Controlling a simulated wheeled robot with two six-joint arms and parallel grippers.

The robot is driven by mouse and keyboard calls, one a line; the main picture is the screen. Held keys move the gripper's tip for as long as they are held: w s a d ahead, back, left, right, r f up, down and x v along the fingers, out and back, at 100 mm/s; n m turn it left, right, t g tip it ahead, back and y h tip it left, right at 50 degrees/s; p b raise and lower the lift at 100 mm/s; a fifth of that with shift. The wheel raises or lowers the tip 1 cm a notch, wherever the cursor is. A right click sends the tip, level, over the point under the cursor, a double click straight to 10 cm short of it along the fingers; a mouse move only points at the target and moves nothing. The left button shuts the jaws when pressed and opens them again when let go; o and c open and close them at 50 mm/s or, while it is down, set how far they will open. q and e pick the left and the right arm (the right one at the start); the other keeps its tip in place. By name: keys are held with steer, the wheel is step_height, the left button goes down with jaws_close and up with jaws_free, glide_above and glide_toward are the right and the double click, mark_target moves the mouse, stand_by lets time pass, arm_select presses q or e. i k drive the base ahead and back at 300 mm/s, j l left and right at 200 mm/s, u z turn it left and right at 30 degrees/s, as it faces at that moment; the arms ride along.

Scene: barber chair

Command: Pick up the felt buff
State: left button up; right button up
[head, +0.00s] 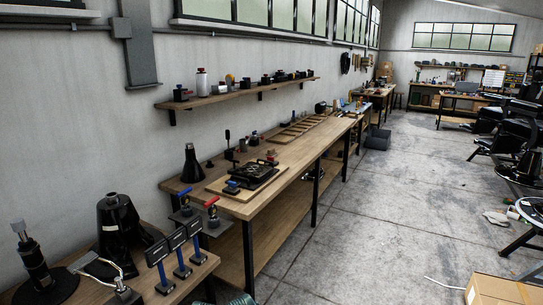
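I cannot make out a felt buff for sure in the head view. Many small items stand on the long wooden workbench (290,158) and on the wall shelf (237,91), too small to name with certainty. A white cylinder (202,83) and a small round tan item (229,80) stand on the shelf. Neither of my grippers shows in this view.
A nearer bench at lower left holds a black cone-shaped item (118,228) and several blue-handled tools (181,261). Black barber chairs (510,130) stand at right. A cardboard box (500,291) sits at lower right. The concrete floor (395,205) between is mostly clear.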

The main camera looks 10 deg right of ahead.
mark_target(270, 152)
steer(key=i+l+z, duration=0.6)
steer(key=i, duration=0.25)
steer(key=i+l+z, duration=0.1)
steer(key=i+z, duration=0.15)
steer(key=i, duration=0.25)
steer(key=i+z, duration=0.3)
steer(key=i, duration=0.15)
steer(key=i+u, duration=0.15)
steer(key=i, duration=0.25)
steer(key=i+l+u, duration=0.15)
steer(key=i, duration=0.25)
steer(key=i+l+u, duration=0.1)
steer(key=i, duration=0.35)
steer(key=i+l+u, duration=0.15)
steer(key=i+u, duration=0.15)
steer(key=u, duration=0.15)
steer(key=i+l+u, duration=0.25)
steer(key=u, duration=0.25)
steer(key=i+l+u, duration=0.2)
steer(key=u, duration=0.25)
steer(key=i+l+u, duration=0.1)
steer(key=l+u, duration=0.35)
steer(key=i+l+u, duration=0.1)
steer(key=l+u, duration=0.35)
steer(key=l, duration=0.25)
steer(key=l+u, duration=0.5)
steer(key=l, duration=0.2)
